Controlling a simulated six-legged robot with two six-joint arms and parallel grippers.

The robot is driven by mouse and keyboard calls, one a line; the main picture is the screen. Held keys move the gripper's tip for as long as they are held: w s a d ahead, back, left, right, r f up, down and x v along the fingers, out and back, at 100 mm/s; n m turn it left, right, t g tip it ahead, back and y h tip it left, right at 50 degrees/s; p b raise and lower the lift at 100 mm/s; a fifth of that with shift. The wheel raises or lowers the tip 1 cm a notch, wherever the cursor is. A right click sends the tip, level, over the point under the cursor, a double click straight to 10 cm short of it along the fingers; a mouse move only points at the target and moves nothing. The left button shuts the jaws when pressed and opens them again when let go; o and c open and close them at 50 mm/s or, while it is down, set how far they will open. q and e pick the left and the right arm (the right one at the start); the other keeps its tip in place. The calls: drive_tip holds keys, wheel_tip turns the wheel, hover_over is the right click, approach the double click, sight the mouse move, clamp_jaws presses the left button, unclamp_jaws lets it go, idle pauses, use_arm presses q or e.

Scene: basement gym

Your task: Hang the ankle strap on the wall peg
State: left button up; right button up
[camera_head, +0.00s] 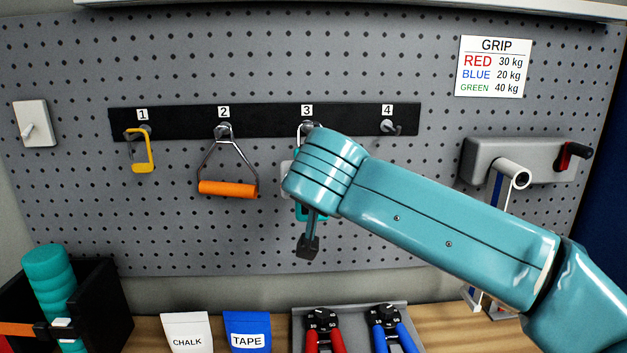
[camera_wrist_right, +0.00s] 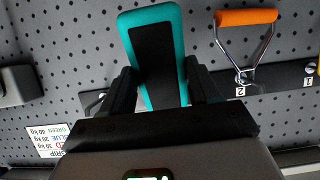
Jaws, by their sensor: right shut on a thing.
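The ankle strap, teal with a black pad, stands between the two dark fingers of my right gripper (camera_wrist_right: 160,82), which is shut on it; the strap (camera_wrist_right: 165,50) fills the middle of the right wrist view. In the head view my right forearm and wrist cover most of it; a teal bit (camera_head: 301,212) shows below the wrist. A pale metal loop (camera_head: 299,134) shows just at hook 3 (camera_head: 308,126) of the black peg rail (camera_head: 265,121). I cannot tell whether the loop is over the hook. My left gripper is out of view.
A yellow carabiner (camera_head: 152,152) hangs at hook 1 and an orange-handled grip (camera_head: 227,189) at hook 2. Hook 4 (camera_head: 389,127) is empty. Chalk (camera_head: 187,334), tape (camera_head: 248,333) and a tray of hand grippers (camera_head: 352,307) stand below. A grey wall bracket (camera_head: 480,160) is at right.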

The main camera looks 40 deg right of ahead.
drive_tip(key=shift+w+d+r+p, duration=0.1)
drive_tip(key=shift+w+d+p, duration=0.25)
drive_tip(key=shift+d, duration=0.1)
drive_tip(key=shift+w+d, duration=0.4)
drive_tip(key=shift+w, duration=0.15)
drive_tip(key=p+x, duration=0.1)
drive_tip(key=x, duration=0.4)
drive_tip(key=shift+w+d, duration=0.2)
drive_tip(key=shift+w, duration=0.1)
drive_tip(key=shift+s, duration=0.1)
drive_tip(key=o, duration=1.2)
